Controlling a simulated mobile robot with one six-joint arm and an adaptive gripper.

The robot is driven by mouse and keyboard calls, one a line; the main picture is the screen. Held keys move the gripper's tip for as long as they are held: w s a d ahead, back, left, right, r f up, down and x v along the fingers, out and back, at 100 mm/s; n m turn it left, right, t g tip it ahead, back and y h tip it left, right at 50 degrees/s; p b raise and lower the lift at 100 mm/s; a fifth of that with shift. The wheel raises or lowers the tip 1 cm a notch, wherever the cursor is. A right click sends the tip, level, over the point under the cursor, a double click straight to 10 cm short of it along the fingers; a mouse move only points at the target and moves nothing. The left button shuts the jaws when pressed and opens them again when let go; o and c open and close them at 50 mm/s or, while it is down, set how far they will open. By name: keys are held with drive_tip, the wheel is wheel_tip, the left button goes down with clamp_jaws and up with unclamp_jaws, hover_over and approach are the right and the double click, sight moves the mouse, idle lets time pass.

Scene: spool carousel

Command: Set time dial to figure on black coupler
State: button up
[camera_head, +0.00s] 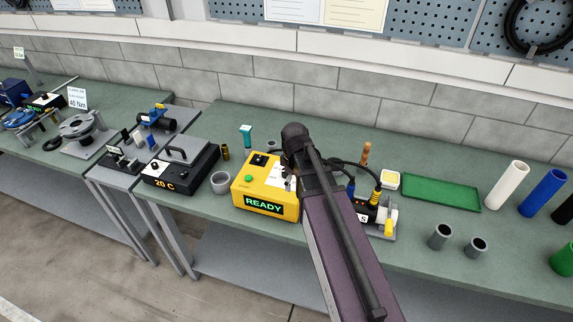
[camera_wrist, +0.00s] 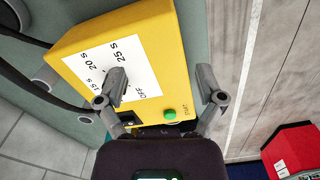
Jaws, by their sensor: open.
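The yellow timer box (camera_head: 265,190) stands on the green bench, its front display reading READY. My gripper (camera_wrist: 161,75) is open and empty above the box. Its left finger lies over the dial plate and hides the dial's knob, so I cannot tell its setting. Its right finger is beyond the box's right edge. A green START button (camera_wrist: 170,114) shows between the fingers. I cannot make out a figure on any black coupler.
A black heater box (camera_head: 180,166) reading 20 C and a grey ring (camera_head: 220,182) stand left of the timer.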

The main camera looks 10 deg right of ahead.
drive_tip(key=w+r+n+p, duration=0.7)
drive_tip(key=w+r+n, duration=0.1)
drive_tip(key=w+n, duration=0.2)
drive_tip(key=shift+w+n, duration=0.25)
drive_tip(key=shift+n, duration=0.25)
drive_tip(key=shift+a+f, duration=0.1)
drive_tip(key=shift+f, duration=0.1)
wheel_tip(320, 180, down, 13)
drive_tip(key=b, duration=1.3)
drive_tip(key=shift+f+b, duration=0.2)
drive_tip(key=shift+b, duration=0.15)
drive_tip(key=c, duration=1.1)
